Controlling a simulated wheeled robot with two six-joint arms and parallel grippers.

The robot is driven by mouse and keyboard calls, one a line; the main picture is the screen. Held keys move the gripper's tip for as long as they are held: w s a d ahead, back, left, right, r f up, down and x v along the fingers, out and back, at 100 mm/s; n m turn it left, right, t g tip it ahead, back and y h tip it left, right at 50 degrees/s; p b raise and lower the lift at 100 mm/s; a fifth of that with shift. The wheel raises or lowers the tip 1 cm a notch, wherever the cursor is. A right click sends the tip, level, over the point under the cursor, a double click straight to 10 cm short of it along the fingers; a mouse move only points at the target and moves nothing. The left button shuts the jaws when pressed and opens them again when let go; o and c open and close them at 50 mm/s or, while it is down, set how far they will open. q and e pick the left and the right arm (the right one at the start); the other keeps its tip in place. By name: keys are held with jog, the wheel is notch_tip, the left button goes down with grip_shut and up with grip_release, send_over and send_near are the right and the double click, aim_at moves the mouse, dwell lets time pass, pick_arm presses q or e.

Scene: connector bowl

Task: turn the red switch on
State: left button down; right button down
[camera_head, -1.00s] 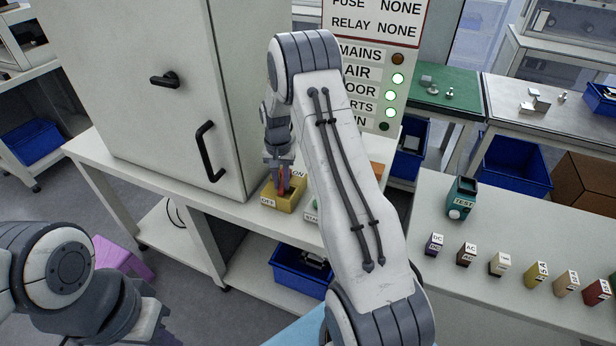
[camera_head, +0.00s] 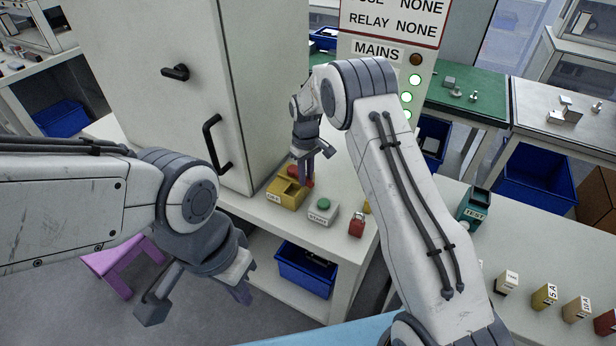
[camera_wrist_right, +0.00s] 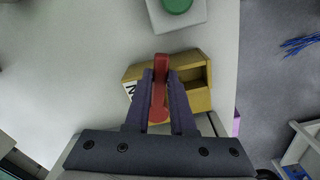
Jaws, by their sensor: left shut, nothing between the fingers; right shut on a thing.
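The red switch lever (camera_head: 293,171) stands in a yellow switch box (camera_head: 285,196) on the white bench. In the head view it is at the end away from the OFF label. In the right wrist view, the lever (camera_wrist_right: 160,75) is between my right gripper's fingers (camera_wrist_right: 160,88), nearer the partly hidden label ending in N. The box's open slot shows on the other side. My right gripper (camera_head: 304,175) is shut on the lever and hides part of it. My left gripper (camera_head: 240,292) is shut and empty, low at left, away from the switch.
A grey box with a green START button (camera_head: 323,205) sits beside the switch box, with a small red block (camera_head: 357,224) further right. A tall cabinet (camera_head: 160,75) stands behind at left. A blue bin (camera_head: 305,270) is below the bench. The green TEST unit (camera_head: 474,205) is at right.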

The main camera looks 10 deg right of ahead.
jog(key=shift+w+d+r+n, duration=0.1)
jog(key=shift+w+d+n, duration=0.35)
jog(key=shift+n, duration=0.55)
jog(key=shift+w+d+r+n, duration=0.1)
jog(key=shift+w+d+n, duration=0.3)
jog(key=shift+n, duration=0.6)
jog(key=shift+w+a, duration=0.1)
jog(key=c, duration=0.8)
grip_release()
jog(key=shift+o, duration=0.2)
jog(key=shift+f, duration=0.1)
notch_tip(320, 180, up, 10)
jog(key=b, duration=0.1)
jog(key=shift+r+b, duration=0.25)
jog(key=shift+b, duration=0.1)
